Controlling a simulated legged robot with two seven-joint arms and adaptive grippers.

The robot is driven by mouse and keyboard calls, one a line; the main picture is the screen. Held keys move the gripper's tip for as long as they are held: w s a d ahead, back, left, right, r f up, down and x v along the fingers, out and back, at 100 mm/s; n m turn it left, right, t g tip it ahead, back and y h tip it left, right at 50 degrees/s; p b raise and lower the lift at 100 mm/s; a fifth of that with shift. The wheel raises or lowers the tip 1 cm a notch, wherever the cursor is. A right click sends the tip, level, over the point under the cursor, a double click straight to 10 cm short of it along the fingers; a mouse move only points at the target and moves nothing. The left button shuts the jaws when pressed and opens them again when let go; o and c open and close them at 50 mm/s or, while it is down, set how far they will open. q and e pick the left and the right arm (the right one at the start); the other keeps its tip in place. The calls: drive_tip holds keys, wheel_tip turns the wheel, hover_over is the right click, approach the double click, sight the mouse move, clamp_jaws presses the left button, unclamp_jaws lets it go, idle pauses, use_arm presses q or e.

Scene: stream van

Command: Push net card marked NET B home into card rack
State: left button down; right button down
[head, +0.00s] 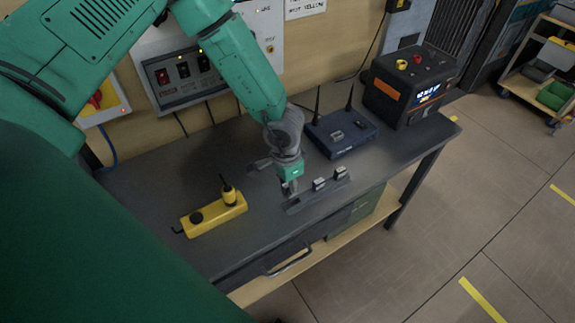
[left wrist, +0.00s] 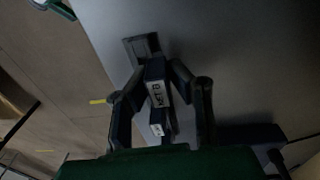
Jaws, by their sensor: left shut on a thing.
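In the head view, my left gripper (head: 290,190) points down at the left end of the grey card rack (head: 296,208) on the dark bench. Two light-topped cards, one nearer (head: 319,185) and one farther (head: 341,173), stand in the rack to its right. In the left wrist view, my left gripper (left wrist: 163,75) is shut on a dark card with a white label (left wrist: 157,93) reading NET and a blurred last letter. The bare end of the rack (left wrist: 140,47) shows beyond it, and another labelled card (left wrist: 157,129) behind it. How deep the held card sits is hidden. My right gripper is out of view.
A blue router (head: 342,136) with two antennas stands behind the rack. A black and orange power unit (head: 408,88) stands at the back right. A yellow block with black knobs (head: 214,214) lies to the left. The bench front edge is close to the rack.

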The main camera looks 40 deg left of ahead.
use_arm(q)
drive_tip(key=shift+d+r, duration=0.15)
drive_tip(key=shift+d, duration=0.45)
drive_tip(key=shift+d+r, duration=0.1)
drive_tip(key=shift+d, duration=0.45)
drive_tip(key=shift+a+f, duration=0.3)
drive_tip(key=shift+a, duration=0.2)
drive_tip(key=shift+a+f, duration=0.35)
drive_tip(key=shift+d+r, duration=0.1)
drive_tip(key=shift+d, duration=0.45)
drive_tip(key=shift+d+r+p, duration=0.15)
drive_tip(key=shift+r+p, duration=0.1)
drive_tip(key=shift+p, duration=0.1)
drive_tip(key=shift+r+p, duration=0.2)
drive_tip(key=shift+p, duration=0.15)
drive_tip(key=shift+a+f, duration=0.15)
drive_tip(key=shift+a, duration=0.4)
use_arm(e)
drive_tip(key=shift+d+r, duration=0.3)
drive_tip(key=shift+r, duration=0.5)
